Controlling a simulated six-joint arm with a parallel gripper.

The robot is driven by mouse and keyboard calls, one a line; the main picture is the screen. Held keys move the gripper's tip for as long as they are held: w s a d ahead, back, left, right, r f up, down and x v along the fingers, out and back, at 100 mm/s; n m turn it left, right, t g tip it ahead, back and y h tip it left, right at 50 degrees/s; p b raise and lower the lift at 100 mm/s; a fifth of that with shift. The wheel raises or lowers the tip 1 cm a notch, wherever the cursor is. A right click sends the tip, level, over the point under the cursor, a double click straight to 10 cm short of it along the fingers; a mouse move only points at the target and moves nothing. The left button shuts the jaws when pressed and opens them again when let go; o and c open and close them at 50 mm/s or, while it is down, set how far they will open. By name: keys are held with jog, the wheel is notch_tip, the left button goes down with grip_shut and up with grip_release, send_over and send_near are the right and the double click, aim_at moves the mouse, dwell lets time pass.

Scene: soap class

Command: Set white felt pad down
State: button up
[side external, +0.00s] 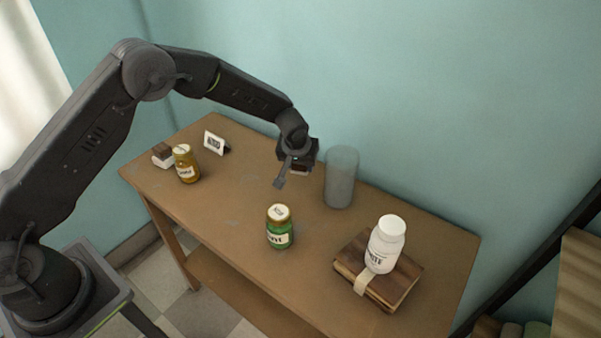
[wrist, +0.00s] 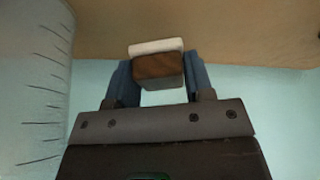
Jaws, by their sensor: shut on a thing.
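My gripper (wrist: 156,84) is shut on a block with a dark wooden body and a white felt pad (wrist: 156,47) on one face. The block sits between the two blue fingers in the wrist view, and the felt side faces the table. In the side view my gripper (side external: 290,176) hangs above the back middle of the table, just left of the grey cylinder. The held block is mostly hidden there by the gripper. The wooden table top (side external: 232,188) lies below it.
A translucent grey cylinder (side external: 341,178) stands close to my gripper; its marked side fills the left of the wrist view (wrist: 32,95).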

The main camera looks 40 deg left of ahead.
aim_at(300, 169)
jog(key=shift+f, duration=2)
jog(key=o, duration=0.9)
jog(key=shift+f, duration=0.15)
